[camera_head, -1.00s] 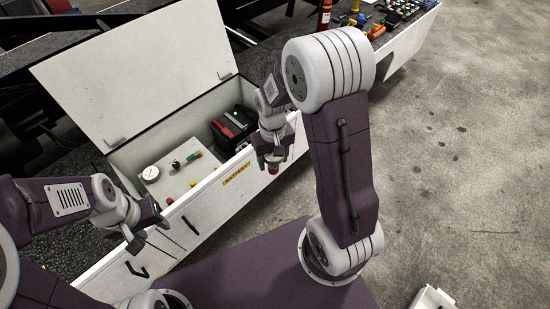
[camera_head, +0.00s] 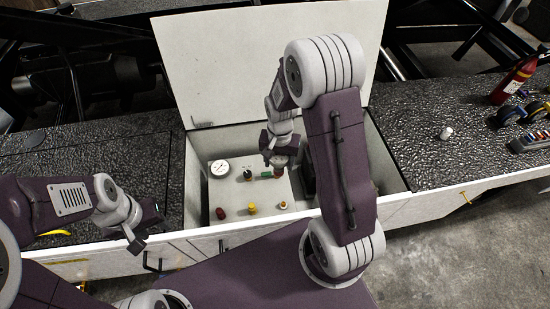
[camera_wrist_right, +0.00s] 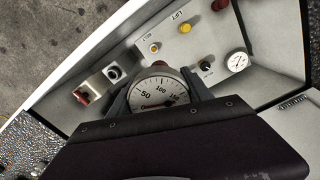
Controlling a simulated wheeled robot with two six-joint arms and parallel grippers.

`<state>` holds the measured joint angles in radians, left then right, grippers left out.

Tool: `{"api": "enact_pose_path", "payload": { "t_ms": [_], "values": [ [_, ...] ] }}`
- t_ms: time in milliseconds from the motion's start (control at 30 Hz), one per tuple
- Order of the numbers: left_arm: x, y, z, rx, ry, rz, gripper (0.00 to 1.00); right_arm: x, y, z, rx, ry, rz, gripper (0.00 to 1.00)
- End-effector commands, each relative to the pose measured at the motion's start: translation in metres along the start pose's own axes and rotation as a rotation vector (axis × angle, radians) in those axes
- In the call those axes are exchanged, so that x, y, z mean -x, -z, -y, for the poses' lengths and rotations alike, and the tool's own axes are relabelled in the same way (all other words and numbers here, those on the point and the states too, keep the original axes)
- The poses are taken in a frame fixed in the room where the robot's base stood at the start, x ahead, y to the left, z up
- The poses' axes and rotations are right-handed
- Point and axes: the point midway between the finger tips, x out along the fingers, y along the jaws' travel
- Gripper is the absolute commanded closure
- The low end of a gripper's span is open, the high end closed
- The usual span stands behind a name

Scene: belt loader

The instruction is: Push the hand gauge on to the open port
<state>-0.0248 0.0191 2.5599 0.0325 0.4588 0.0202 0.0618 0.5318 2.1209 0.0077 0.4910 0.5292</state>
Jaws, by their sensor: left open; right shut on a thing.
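My right gripper (camera_head: 280,158) is shut on the hand gauge, above the panel in the open box. In the right wrist view the gauge's white dial (camera_wrist_right: 158,92) sits between the fingers; in the head view only a reddish end (camera_head: 278,172) shows below them. The held gauge appears apart from this port. In the head view my right arm seems to hide the block. My left gripper (camera_head: 147,228) is open and empty, left of the box.
The light panel (camera_head: 235,195) carries a fixed gauge (camera_head: 220,168), a black knob (camera_head: 247,175), a red knob (camera_head: 220,213) and yellow buttons (camera_head: 252,208). The raised lid (camera_head: 230,70) stands behind. A fire extinguisher (camera_head: 515,80) and tools are far right.

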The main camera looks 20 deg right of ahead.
Motion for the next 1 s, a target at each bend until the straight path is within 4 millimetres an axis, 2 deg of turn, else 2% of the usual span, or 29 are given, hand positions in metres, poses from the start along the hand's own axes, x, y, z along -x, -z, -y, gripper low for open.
{"api": "enact_pose_path", "payload": {
  "t_ms": [33,200,300,400,533,1000],
  "values": [
    [-0.028,-0.003,0.001,0.000,0.000,0.000,0.55,-0.037,0.002,-0.004,-0.076,-0.002,0.004,1.00],
    [-0.079,-0.008,0.002,0.000,0.000,0.000,0.55,-0.119,0.007,-0.014,-0.297,-0.001,0.006,1.00],
    [-0.102,-0.011,0.002,0.000,0.000,0.000,0.55,-0.157,0.008,-0.020,-0.366,-0.001,0.005,1.00],
    [-0.114,-0.012,0.002,0.000,0.000,0.000,0.55,-0.179,0.008,-0.023,-0.404,0.000,0.004,1.00],
    [-0.117,-0.012,0.002,0.000,0.000,0.000,0.55,-0.188,0.008,-0.025,-0.425,0.001,0.002,1.00],
    [-0.111,-0.011,0.002,0.000,0.000,0.000,0.55,-0.186,0.006,-0.024,-0.424,0.001,0.002,1.00]
  ]
}}
